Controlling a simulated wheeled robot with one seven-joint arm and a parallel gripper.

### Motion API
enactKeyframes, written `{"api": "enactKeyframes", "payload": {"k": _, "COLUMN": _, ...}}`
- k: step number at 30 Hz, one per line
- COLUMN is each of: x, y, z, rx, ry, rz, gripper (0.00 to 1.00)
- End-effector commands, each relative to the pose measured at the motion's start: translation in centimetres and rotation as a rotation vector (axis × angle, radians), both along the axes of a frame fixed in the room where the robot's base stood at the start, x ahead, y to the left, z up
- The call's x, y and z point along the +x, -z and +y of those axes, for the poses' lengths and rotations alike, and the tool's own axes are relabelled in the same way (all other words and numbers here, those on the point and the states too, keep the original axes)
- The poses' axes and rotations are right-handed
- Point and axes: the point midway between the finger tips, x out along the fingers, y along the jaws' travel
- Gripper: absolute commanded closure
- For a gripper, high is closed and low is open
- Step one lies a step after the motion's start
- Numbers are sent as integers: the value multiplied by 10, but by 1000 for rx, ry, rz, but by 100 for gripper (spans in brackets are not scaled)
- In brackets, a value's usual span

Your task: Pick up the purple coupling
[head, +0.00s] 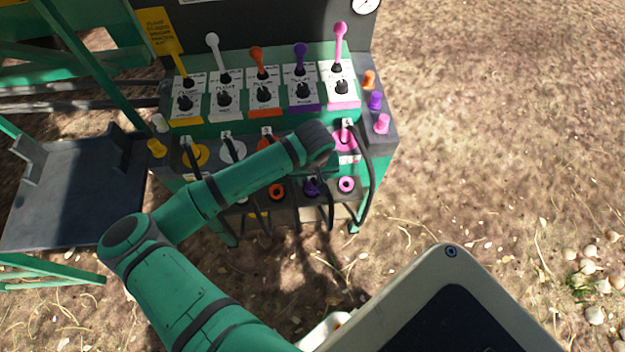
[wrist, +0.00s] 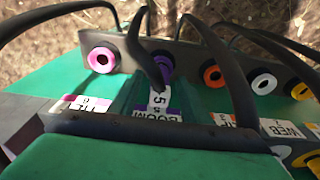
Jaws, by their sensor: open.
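The purple coupling (head: 313,187) is in the lower row of ports on the green machine, between the orange and pink rings. A dark shape covers part of it. My gripper's fingers cannot be made out in either view. The purple place in the upper row is hidden behind my arm.
The pink ring (wrist: 101,60) and orange ring (wrist: 213,76) flank the purple coupling. Black hoses (head: 366,185) loop down close by. Levers (head: 301,55) stand above, and coloured plugs (head: 382,124) sit at the right side. Open ground (head: 490,130) lies right of the machine.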

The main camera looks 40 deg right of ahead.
Motion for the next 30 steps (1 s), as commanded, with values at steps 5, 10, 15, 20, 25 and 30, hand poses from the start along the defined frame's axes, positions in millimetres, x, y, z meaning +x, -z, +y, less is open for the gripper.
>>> {"api": "enactKeyframes", "payload": {"k": 5, "x": 3, "y": 18, "z": -1, "rx": 1, "ry": 0, "rz": -1, "gripper": 56}}
{"api": "enactKeyframes", "payload": {"k": 10, "x": 3, "y": 20, "z": -1, "rx": 0, "ry": -1, "rz": 0, "gripper": 56}}
{"api": "enactKeyframes", "payload": {"k": 15, "x": 3, "y": 20, "z": -1, "rx": 0, "ry": -1, "rz": 0, "gripper": 73}}
{"api": "enactKeyframes", "payload": {"k": 20, "x": 3, "y": 20, "z": -1, "rx": 0, "ry": -1, "rz": 0, "gripper": 100}}
{"api": "enactKeyframes", "payload": {"k": 25, "x": 3, "y": 20, "z": -2, "rx": -1, "ry": -1, "rz": -1, "gripper": 100}}
{"api": "enactKeyframes", "payload": {"k": 30, "x": 3, "y": 17, "z": -2, "rx": -1, "ry": -1, "rz": 0, "gripper": 100}}
